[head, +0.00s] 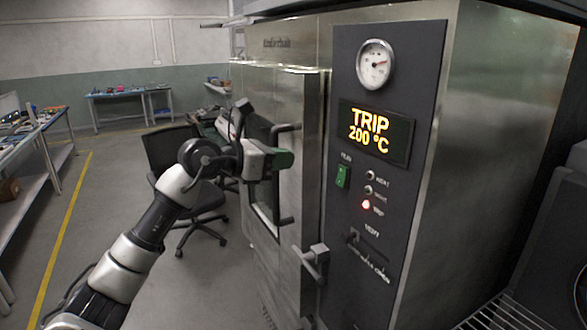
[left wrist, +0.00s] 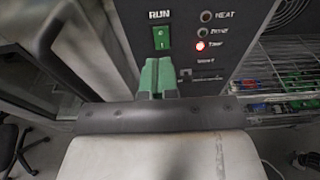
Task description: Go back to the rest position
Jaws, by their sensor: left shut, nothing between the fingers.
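My left gripper (head: 281,159) is raised in front of the steel oven (head: 483,120), near the door's handle bar and window in the head view. Its green fingers (left wrist: 157,76) are together and empty in the left wrist view, where they point at the dark control panel. From these views I cannot tell whether they touch anything. My left arm reaches in from the lower left. My right gripper is in neither view.
The panel (head: 377,285) has a display (head: 376,131) reading "TRIP 200 °C", a green RUN switch (head: 343,176) and a lit red lamp (head: 366,204). A door latch (head: 313,260) sticks out. An office chair (head: 205,196) stands behind my arm. Floor left is open.

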